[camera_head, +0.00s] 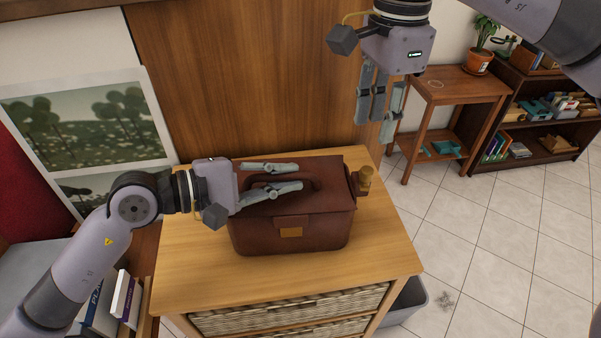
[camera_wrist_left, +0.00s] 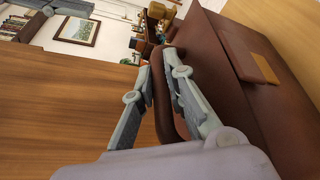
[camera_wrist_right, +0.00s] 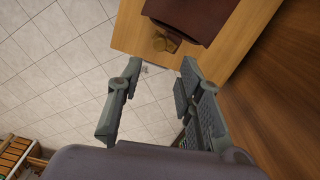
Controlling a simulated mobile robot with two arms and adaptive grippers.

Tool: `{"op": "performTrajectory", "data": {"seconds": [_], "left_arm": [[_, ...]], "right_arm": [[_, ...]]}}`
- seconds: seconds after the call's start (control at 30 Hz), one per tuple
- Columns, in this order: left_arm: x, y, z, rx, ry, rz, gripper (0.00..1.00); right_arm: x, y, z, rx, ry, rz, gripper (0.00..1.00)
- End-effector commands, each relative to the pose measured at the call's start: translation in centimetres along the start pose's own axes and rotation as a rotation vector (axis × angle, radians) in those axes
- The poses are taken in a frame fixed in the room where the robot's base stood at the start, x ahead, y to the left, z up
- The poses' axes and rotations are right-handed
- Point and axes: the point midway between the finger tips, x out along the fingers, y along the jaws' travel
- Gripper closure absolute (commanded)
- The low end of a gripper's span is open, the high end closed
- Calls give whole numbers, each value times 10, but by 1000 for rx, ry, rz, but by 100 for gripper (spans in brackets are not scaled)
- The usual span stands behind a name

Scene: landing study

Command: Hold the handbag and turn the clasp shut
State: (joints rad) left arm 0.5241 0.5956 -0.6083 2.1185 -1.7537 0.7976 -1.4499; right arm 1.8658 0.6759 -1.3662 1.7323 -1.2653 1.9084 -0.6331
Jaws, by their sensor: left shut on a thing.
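The brown handbag (camera_head: 325,218) stands upright on the wooden cabinet top, with a small tan patch on its front. A brass-coloured knob, apparently the clasp (camera_head: 364,179), sticks out at its right end; it also shows in the right wrist view (camera_wrist_right: 165,43). Whether it is turned shut I cannot tell. My left gripper (camera_head: 299,177) is shut on the bag's handle, its fingers on either side of it in the left wrist view (camera_wrist_left: 157,62). My right gripper (camera_head: 375,132) is open and empty, in the air above and apart from the clasp.
The cabinet top (camera_head: 190,265) is bare around the bag. A grey bin (camera_head: 405,302) stands on the floor at its right. A side table (camera_head: 455,85) and a low bookshelf (camera_head: 545,125) stand further right. A framed picture (camera_head: 90,125) leans at the left.

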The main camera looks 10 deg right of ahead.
Motion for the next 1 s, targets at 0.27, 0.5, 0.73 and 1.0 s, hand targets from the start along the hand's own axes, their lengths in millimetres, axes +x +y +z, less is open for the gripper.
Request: {"op": "performTrajectory", "data": {"seconds": [0.27,0.5,0.73,1.0], "left_arm": [[0,0,0,0,0,-1,100],[0,0,0,0,0,-1,100],[0,0,0,0,0,-1,100],[0,0,0,0,0,-1,100]], "right_arm": [[0,0,0,0,0,0,67],[1,0,0,-18,0,0,67],[9,0,0,-305,0,2,67],[22,0,0,-843,-1,1,67]]}}
